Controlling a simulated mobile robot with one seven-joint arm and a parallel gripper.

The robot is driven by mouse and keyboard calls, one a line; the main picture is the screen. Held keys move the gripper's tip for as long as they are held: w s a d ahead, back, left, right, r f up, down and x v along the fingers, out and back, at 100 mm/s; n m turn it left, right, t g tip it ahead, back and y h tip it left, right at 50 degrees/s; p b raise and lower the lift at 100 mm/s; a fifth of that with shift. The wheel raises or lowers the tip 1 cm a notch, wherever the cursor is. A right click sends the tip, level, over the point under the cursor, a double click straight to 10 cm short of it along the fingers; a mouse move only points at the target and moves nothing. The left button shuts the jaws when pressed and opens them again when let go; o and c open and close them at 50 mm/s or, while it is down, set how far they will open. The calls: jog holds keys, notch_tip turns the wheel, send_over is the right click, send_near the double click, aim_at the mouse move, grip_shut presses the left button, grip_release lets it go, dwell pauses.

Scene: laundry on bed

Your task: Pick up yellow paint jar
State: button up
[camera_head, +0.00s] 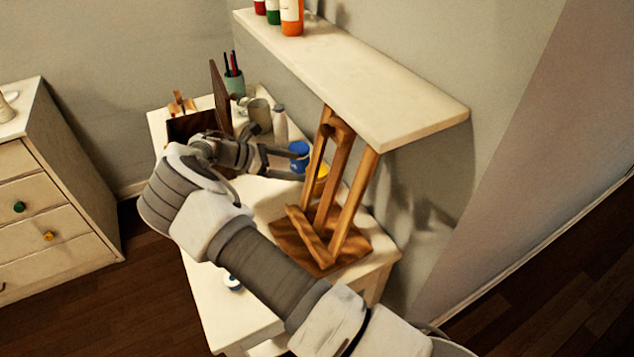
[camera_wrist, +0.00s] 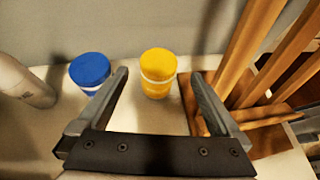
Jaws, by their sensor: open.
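The yellow paint jar (camera_wrist: 158,72) stands upright on the white table in the wrist view, with a pale band around it. In the head view only part of the yellow jar (camera_head: 321,173) shows, behind the easel's leg. My gripper (camera_wrist: 162,82) is open and empty. Its fingers point toward the yellow jar, which shows between them and a little beyond. In the head view my gripper (camera_head: 290,165) is low over the table, left of the jar. I cannot tell whether a finger touches anything.
A blue paint jar (camera_wrist: 90,72) stands just left of the yellow one, by my left finger. A wooden easel (camera_head: 325,215) stands close on the right. A white shelf (camera_head: 380,95) overhangs the table's back. A pale bottle (camera_head: 280,122) and cup (camera_head: 259,112) stand farther left.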

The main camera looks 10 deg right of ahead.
aim_at(326, 172)
jog(key=x, duration=1.1)
jog(key=shift+w+a+f, duration=0.1)
jog(key=shift+f, duration=0.05)
jog(key=c, duration=1.6)
